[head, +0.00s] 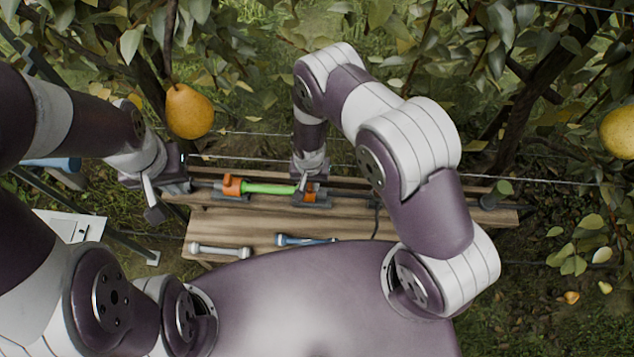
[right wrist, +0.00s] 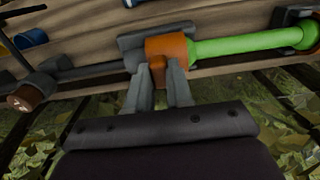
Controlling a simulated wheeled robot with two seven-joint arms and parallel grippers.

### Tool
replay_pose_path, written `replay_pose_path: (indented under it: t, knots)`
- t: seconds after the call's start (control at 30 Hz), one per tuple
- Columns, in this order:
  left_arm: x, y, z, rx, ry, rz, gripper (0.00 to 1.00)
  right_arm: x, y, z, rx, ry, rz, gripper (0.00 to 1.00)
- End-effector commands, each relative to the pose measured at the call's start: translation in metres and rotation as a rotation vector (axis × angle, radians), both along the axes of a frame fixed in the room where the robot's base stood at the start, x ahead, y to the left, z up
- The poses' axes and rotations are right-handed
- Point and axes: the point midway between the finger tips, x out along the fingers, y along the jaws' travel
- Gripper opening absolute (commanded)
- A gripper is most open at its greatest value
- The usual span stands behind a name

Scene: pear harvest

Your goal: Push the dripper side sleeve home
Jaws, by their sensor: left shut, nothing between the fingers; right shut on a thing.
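A bright green tube (head: 268,188) lies along the bench between two orange sleeves. The left orange sleeve (head: 232,186) sits at its left end, and the right orange sleeve (head: 310,193) at its right end. My right gripper (head: 305,182) reaches down from behind to the right sleeve. In the right wrist view, my right gripper (right wrist: 160,82) is shut on the lower tab of the orange sleeve (right wrist: 166,48). The green tube (right wrist: 240,43) meets this sleeve there; how deep the fit is cannot be told. My left gripper (head: 152,198) is shut and empty beyond the bench's left end.
A dark hose (head: 350,190) continues right of the sleeve. A pale grey tool (head: 220,251) and a blue tool (head: 305,240) lie on the front of the wooden bench (head: 260,221). A yellow pear (head: 189,111) hangs near my left arm. Wires and branches cross behind.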

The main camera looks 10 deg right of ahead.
Motion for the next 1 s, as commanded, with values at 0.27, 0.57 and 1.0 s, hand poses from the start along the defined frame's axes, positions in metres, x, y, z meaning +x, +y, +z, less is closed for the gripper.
replay_pose_path:
  t: [0.27,0.57,1.0]
  knots:
    - [0.0,0.0,0.0,0.0,0.0,0.0,0.0,0.002,0.001,0.001,0.001,-0.006,0.001,0.47]
    - [0.0,0.0,-0.002,0.0,0.0,0.0,0.0,0.002,0.001,0.008,0.001,-0.006,0.001,0.47]
    - [0.0,0.0,-0.017,0.0,0.0,0.0,0.0,0.002,0.003,0.107,0.002,-0.008,0.002,0.47]
